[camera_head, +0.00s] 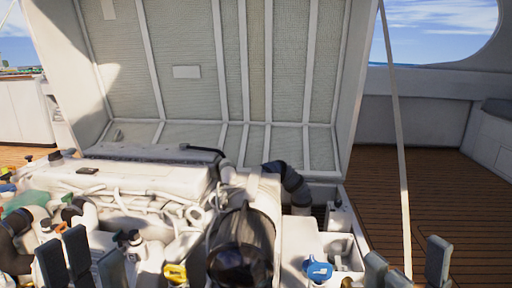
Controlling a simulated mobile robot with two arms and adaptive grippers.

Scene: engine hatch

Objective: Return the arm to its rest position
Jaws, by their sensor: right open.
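My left gripper (94,264) is at the bottom left edge, in front of the engine (140,181). Its dark grey fingers point up and stand apart, with nothing seen between them. My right gripper (418,268) is at the bottom right edge, to the right of the engine, with the deck behind it. Its fingers are spread and no object shows between them. The lower parts of both grippers and both arms are cut off by the frame's bottom edge.
The raised engine hatch (187,72) stands open behind the engine. A pale strut (397,130) slants down at the right. A dark rounded part (241,250), a yellow piece (175,273) and a blue cap (318,269) are near the front. Wooden deck (455,195) lies clear at right.

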